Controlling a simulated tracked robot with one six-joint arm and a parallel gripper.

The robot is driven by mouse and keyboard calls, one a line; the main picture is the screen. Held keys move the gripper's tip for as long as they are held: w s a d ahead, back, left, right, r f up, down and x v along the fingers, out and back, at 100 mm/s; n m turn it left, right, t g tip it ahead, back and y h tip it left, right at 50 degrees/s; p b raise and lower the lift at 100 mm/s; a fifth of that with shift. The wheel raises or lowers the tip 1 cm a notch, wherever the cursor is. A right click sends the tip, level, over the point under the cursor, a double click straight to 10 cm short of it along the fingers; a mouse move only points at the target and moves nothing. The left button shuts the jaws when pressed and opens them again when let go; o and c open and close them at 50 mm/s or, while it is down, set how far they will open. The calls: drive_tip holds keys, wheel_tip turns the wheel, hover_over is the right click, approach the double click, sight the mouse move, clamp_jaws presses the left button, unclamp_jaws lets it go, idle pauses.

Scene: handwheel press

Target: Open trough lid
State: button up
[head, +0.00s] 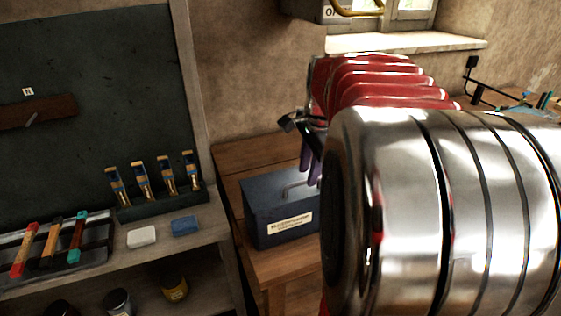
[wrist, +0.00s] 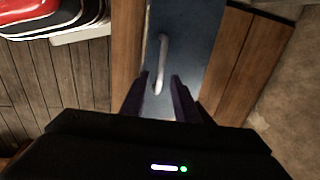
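The trough is a dark blue box (head: 285,229) with a pale label on its front, standing on a wooden table. Its lid (wrist: 200,30) is flat and blue and looks closed. A light metal handle (wrist: 162,60) stands on the lid; it also shows in the head view (head: 296,187). My gripper (wrist: 160,80) is above the lid, its two dark fingers apart, with the near end of the handle between or just beyond their tips. I cannot tell whether they touch it. In the head view my arm hides the right part of the box and much of the gripper (head: 309,178).
A grey shelf at left holds a white block (head: 142,236), a blue block (head: 185,226), a rack (head: 165,203) of several upright tools, and a tray (head: 60,258) of coloured-ended bars. Bare wooden tabletop (head: 250,152) lies behind the box. A wall and window sill (head: 400,42) are beyond.

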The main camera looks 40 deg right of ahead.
drive_tip(key=shift+w+d+f, duration=0.1)
drive_tip(key=shift+w+f, duration=0.05)
drive_tip(key=shift+f, duration=0.75)
clamp_jaws()
